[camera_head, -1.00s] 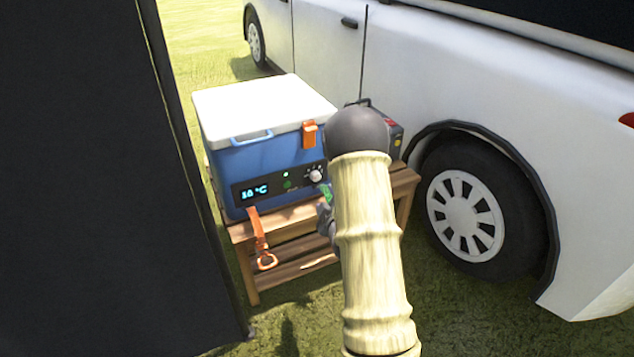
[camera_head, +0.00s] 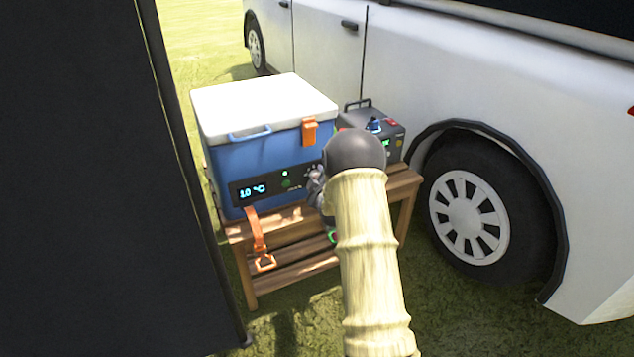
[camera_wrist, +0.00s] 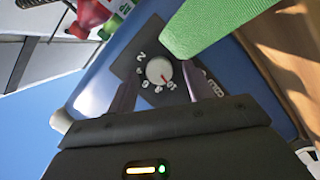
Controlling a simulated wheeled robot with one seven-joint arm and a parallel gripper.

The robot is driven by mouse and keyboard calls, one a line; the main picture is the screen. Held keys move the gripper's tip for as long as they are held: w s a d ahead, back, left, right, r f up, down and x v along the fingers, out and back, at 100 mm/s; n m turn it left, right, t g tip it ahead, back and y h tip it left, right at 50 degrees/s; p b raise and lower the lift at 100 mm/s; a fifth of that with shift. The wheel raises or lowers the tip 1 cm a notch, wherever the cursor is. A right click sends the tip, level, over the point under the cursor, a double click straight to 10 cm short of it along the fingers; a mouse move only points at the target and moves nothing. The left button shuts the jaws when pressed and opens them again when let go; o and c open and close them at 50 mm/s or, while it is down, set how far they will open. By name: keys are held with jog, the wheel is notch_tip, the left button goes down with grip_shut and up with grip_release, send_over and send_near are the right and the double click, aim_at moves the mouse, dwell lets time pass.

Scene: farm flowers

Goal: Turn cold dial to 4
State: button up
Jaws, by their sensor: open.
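The cold dial (camera_wrist: 158,70) is a white round knob on the dark panel of a blue cooler (camera_head: 265,158) with a white lid. In the wrist view a red mark on the knob points towards the 10 end of the printed scale. My gripper (camera_wrist: 158,78) is open, with one finger on each side of the knob; I cannot tell whether they touch it. In the head view my gripper (camera_head: 318,186) is at the panel's right end and partly hides the dial. The cooler's display (camera_head: 252,192) reads about 10 °C.
The cooler stands on a wooden bench (camera_head: 290,250) beside a white van (camera_head: 420,60). A dark box with a blue knob (camera_head: 374,124) sits right of the cooler. An orange strap (camera_head: 257,232) hangs in front. A black panel (camera_head: 90,180) fills the left. A green ribbed object (camera_wrist: 205,25) is near my gripper.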

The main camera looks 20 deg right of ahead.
jog(key=shift+c, duration=0.2)
jog(key=c, duration=0.9)
